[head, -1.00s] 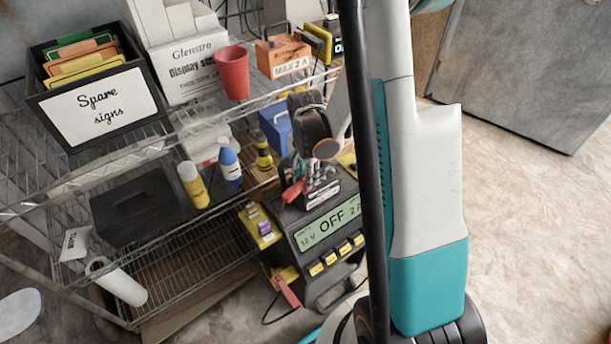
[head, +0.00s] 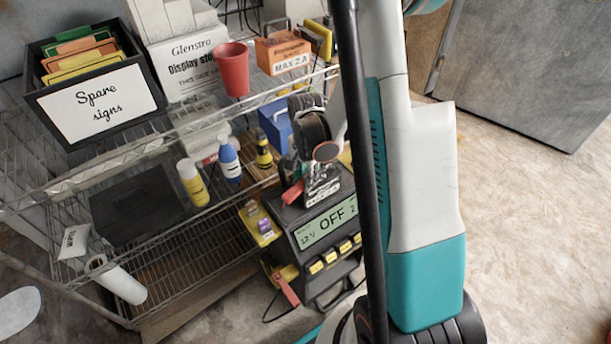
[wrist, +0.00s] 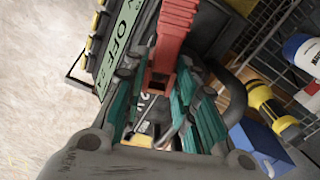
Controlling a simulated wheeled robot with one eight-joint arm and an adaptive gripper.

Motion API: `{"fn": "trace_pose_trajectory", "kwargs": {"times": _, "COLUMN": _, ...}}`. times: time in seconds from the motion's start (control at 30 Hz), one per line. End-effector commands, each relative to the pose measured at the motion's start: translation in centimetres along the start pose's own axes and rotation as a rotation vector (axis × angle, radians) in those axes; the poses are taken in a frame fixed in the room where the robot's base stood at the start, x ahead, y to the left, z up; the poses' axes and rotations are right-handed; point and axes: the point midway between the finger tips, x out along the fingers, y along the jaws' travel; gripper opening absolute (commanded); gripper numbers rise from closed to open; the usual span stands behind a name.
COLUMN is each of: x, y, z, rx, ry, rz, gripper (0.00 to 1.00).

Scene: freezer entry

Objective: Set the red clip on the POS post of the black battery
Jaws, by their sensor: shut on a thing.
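My gripper (head: 299,172) is low beside the small black battery (head: 323,184), which sits on top of the dark charger unit (head: 290,224) marked "12 V OFF". The gripper is shut on the red clip (head: 293,193). The battery's posts are hidden by the gripper and clip, so I cannot tell whether the clip touches one.
A wire shelf (head: 190,268) stands at left with a spare-signs box (head: 50,112), red cup (head: 233,72), bottles (head: 192,186) and an orange "MAX 2 A" box (head: 284,52). A second red handle (head: 287,290) hangs by the charger's left side. Floor at right is clear.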

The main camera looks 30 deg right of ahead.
Motion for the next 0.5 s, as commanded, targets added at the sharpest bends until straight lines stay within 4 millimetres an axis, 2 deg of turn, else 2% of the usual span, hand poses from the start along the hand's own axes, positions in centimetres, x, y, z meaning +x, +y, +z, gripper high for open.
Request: {"fn": "trace_pose_trajectory", "kwargs": {"times": 0.5, "x": 1.03, "y": -0.02, "z": -0.01, "rx": 0.000, "ry": 0.000, "rz": 0.000, "gripper": 0.00}}
